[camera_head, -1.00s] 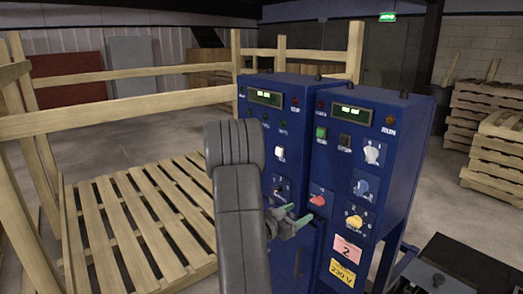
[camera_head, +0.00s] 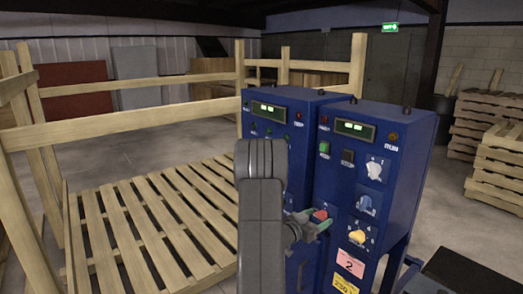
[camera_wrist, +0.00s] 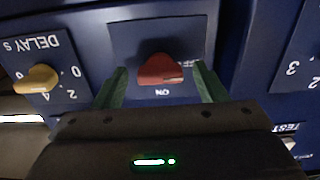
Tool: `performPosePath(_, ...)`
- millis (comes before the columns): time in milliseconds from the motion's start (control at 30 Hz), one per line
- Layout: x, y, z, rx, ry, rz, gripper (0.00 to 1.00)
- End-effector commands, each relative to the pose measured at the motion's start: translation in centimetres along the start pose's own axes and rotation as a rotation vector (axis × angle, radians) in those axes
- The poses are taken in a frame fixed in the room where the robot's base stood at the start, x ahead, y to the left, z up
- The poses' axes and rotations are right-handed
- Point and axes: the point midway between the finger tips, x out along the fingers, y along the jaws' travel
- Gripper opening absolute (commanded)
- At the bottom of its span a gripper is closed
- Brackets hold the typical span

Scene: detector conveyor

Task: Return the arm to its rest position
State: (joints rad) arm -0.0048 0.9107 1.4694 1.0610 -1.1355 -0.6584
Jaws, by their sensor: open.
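My gripper (camera_head: 316,224) is open in front of the right blue cabinet (camera_head: 376,140), with my grey arm in front of the left one. In the wrist view its two green fingers (camera_wrist: 160,88) stand on either side of a red rotary knob (camera_wrist: 160,69), with gaps between fingers and knob. In the head view the red knob (camera_head: 320,214) is partly covered by the fingers. Whether the fingertips touch the panel cannot be told.
A yellow DELAY knob (camera_wrist: 38,79) is beside the gripper; blue (camera_head: 366,205) and white (camera_head: 374,170) knobs are on the same cabinet. The left blue cabinet (camera_head: 262,126) stands close by. A wooden pallet frame (camera_head: 120,125) is at left, stacked pallets (camera_head: 490,150) at right.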

Motion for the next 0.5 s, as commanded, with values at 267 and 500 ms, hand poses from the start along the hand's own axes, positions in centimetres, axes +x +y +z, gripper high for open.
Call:
performPosePath(267, -3.1, -0.1, 0.2, -0.003, 0.0, -0.003, 0.65)
performPosePath(500, -7.9, -0.1, 0.2, -0.003, 0.0, -0.004, 0.65)
